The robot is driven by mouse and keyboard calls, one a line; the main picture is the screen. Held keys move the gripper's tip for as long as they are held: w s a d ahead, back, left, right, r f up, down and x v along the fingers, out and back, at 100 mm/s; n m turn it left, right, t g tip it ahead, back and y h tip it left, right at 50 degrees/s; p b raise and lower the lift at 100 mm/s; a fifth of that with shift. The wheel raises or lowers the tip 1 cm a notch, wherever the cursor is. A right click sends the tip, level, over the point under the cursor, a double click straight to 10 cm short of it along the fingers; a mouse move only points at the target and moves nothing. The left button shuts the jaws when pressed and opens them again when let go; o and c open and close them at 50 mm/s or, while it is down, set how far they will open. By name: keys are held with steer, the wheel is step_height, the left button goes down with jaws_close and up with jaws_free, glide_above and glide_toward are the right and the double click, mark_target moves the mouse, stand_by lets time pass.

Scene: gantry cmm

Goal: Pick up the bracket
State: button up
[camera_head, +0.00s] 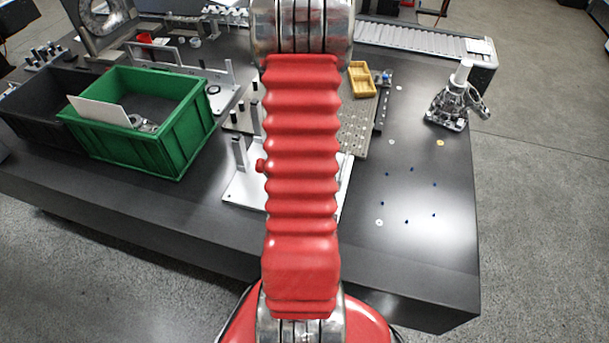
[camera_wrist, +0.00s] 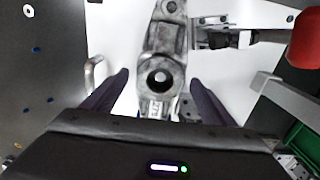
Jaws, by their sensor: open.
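In the wrist view a grey cast-metal part with a round bored boss, which I take to be the bracket (camera_wrist: 166,52), lies over a white plate (camera_wrist: 120,35). My gripper (camera_wrist: 158,78) is open, with its two dark fingers on either side of the boss end. Clear gaps show between the part and both fingers. I cannot tell the height of the fingers over the plate. In the head view my red-sleeved arm hides the gripper and this part; only edges of the white plate (camera_head: 243,187) show beside the arm.
A clamp with a red knob (camera_wrist: 305,40) stands right of the part. A green crate (camera_head: 150,148) sits left on the dark table (camera_head: 420,265), beside a black bin (camera_head: 35,105). Another metal casting (camera_head: 450,108) stands at right. A yellow tray (camera_head: 362,80) lies behind my arm.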

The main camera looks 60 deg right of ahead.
steer(key=shift+f, duration=0.45)
steer(key=c, duration=1.6)
steer(key=shift+r, duration=0.1)
step_height(320, 180, up, 18)
stand_by(0.3)
steer(key=shift+s, duration=0.1)
stand_by(0.8)
